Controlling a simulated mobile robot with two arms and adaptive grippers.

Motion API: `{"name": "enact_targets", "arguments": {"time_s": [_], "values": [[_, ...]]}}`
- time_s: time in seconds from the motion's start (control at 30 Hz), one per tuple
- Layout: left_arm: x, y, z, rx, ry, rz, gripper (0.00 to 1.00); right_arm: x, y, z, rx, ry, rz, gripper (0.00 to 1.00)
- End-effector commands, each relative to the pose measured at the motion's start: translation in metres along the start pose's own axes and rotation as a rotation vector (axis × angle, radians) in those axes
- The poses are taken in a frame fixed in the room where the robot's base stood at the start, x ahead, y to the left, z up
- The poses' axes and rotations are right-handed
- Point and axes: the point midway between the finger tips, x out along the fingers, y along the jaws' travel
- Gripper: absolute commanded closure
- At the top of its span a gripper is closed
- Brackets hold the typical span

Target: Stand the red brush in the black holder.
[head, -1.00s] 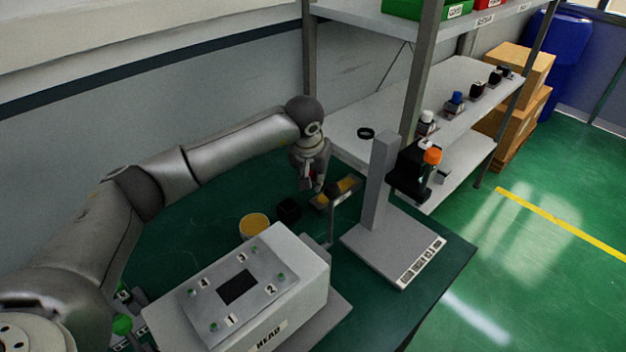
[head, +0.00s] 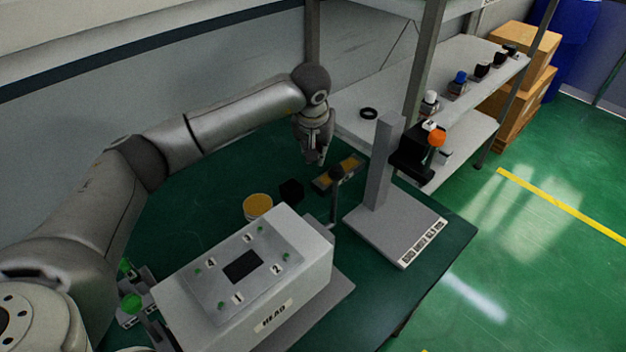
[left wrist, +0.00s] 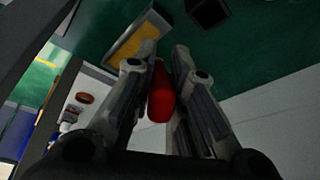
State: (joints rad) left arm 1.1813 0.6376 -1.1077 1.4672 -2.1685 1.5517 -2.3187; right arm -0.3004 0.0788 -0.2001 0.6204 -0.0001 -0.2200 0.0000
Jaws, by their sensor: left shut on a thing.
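The red brush (left wrist: 160,95) is between the two fingers of my left gripper in the left wrist view, and the fingers are shut on it. In the head view my left gripper (head: 315,158) hangs fingers down above the back of the green table, and the brush cannot be made out there. The black holder (head: 291,191) is a small dark cube-like cup on the table, left of and in front of the gripper. It also shows at the top of the left wrist view (left wrist: 208,12), apart from the brush. My right gripper is not in view.
A tray with a yellow pad (head: 343,171) lies just right of the gripper. A round yellow-topped tub (head: 257,206) stands left of the holder. A grey box (head: 245,270) fills the front, and a grey post stand (head: 388,175) rises on the right.

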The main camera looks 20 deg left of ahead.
Motion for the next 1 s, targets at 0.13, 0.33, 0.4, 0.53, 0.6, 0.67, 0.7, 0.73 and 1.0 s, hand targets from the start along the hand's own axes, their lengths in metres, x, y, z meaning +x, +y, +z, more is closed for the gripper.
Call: {"name": "enact_targets", "arguments": {"time_s": [0.13, 0.33, 0.4, 0.53, 0.6, 0.67, 0.7, 0.73, 1.0], "values": [[0.002, -0.005, -0.002, -0.191, -0.05, -0.059, 1.0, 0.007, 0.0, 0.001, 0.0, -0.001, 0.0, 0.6], [0.003, -0.016, -0.003, -0.583, -0.147, -0.149, 1.0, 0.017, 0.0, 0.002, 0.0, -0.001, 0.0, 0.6], [0.003, -0.02, -0.003, -0.726, -0.18, -0.172, 1.0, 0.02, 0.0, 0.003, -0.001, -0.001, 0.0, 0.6], [0.003, -0.027, -0.003, -0.99, -0.234, -0.204, 1.0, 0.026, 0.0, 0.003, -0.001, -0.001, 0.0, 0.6], [0.003, -0.03, -0.003, -1.128, -0.258, -0.215, 1.0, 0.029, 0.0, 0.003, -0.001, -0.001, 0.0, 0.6], [0.003, -0.034, -0.003, -1.243, -0.275, -0.22, 1.0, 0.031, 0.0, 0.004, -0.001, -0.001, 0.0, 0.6], [0.003, -0.035, -0.003, -1.317, -0.286, -0.222, 1.0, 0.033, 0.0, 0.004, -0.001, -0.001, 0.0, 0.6], [0.003, -0.036, -0.003, -1.372, -0.294, -0.223, 1.0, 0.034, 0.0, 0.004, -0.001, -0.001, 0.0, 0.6], [0.002, -0.048, -0.002, -1.832, -0.327, -0.205, 1.0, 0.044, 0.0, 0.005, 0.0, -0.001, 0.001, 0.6]]}}
